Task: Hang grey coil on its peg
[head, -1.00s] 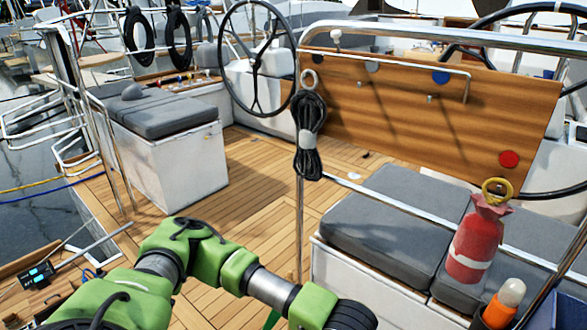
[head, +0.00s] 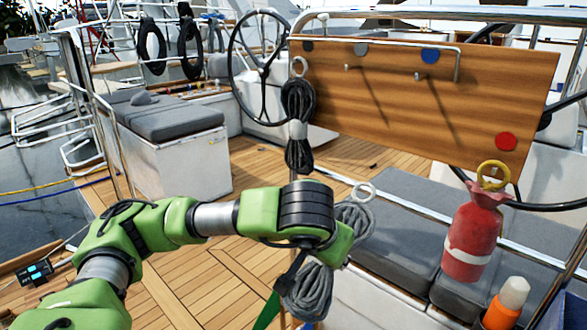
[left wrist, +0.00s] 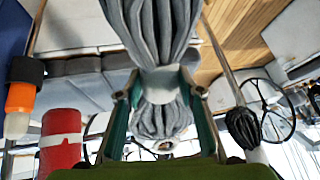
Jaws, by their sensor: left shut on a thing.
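The grey coil (head: 309,291) is a bundled rope with a pale ring (head: 363,191) at its upper end. My right gripper is not in view.
A black coil (head: 298,100) hangs by its ring at the board's left end, beside a steel post. A steel rail (head: 450,17) runs above the board.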

